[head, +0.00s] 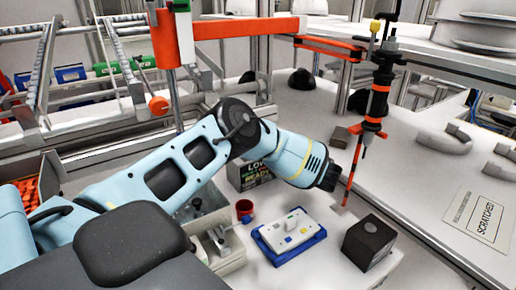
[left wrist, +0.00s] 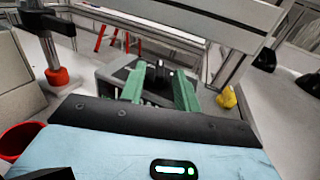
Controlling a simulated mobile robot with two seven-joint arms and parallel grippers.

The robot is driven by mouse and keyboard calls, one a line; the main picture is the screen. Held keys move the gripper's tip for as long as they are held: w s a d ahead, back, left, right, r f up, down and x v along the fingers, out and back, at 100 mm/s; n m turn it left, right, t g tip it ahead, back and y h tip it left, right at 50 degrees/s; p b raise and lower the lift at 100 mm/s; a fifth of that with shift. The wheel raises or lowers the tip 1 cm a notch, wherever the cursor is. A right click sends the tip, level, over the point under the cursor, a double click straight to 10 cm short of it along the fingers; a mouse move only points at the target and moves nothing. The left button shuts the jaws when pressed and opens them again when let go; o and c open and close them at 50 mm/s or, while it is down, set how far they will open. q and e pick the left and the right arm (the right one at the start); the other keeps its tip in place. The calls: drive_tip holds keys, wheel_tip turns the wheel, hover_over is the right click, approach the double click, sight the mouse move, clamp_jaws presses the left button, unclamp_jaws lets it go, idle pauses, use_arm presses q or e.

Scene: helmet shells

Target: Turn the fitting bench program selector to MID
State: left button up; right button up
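A dark panel (head: 252,178) with the words LOW and READY stands on the bench in the head view, partly hidden behind my left arm. In the left wrist view a dark box (left wrist: 108,77) carries a black knob (left wrist: 164,76). My left gripper (left wrist: 160,92) has its two green fingers apart, one on each side of the knob. I cannot tell whether either finger touches it, and the knob's setting is not readable. The head view does not show these fingers clearly. My right gripper is not in view.
A red cup (head: 244,209) stands in front of the panel. A blue tray (head: 287,245) with a white plate and a dark block (head: 368,242) sit to its right. A black and orange tool (head: 377,105) hangs on the right. A bin (head: 220,255) is at the left.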

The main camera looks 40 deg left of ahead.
use_arm(q)
drive_tip(key=shift+a, duration=0.4)
clamp_jaws()
